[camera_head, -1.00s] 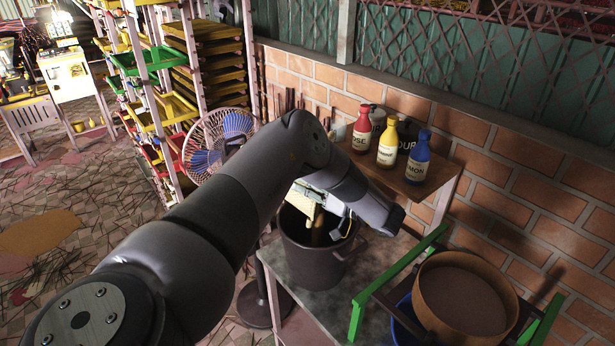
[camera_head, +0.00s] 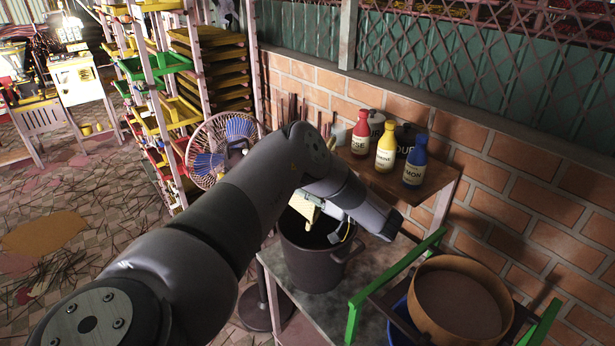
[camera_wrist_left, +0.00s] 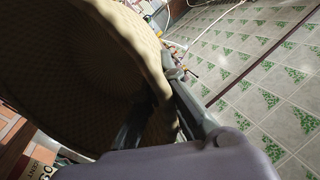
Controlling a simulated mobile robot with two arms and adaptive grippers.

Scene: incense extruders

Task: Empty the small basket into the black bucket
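The black bucket (camera_head: 312,262) stands upright on a grey table, its dark mouth partly covered by my left arm. A small pale piece of the small basket (camera_head: 304,208) shows over the bucket's mouth under my left wrist. In the left wrist view the woven tan basket (camera_wrist_left: 70,65) fills the left side, strongly tipped. My left gripper (camera_wrist_left: 158,115) is shut on its rim, with the basket wall between the fingers. What is inside the basket is in dark shadow and cannot be made out. My right gripper is in neither view.
A wooden shelf behind holds red, yellow and blue bottles (camera_head: 385,148) and dark pots. A round sieve (camera_head: 460,302) sits in a green-railed frame to the right of the bucket. A fan (camera_head: 218,150) and a tray rack stand behind left.

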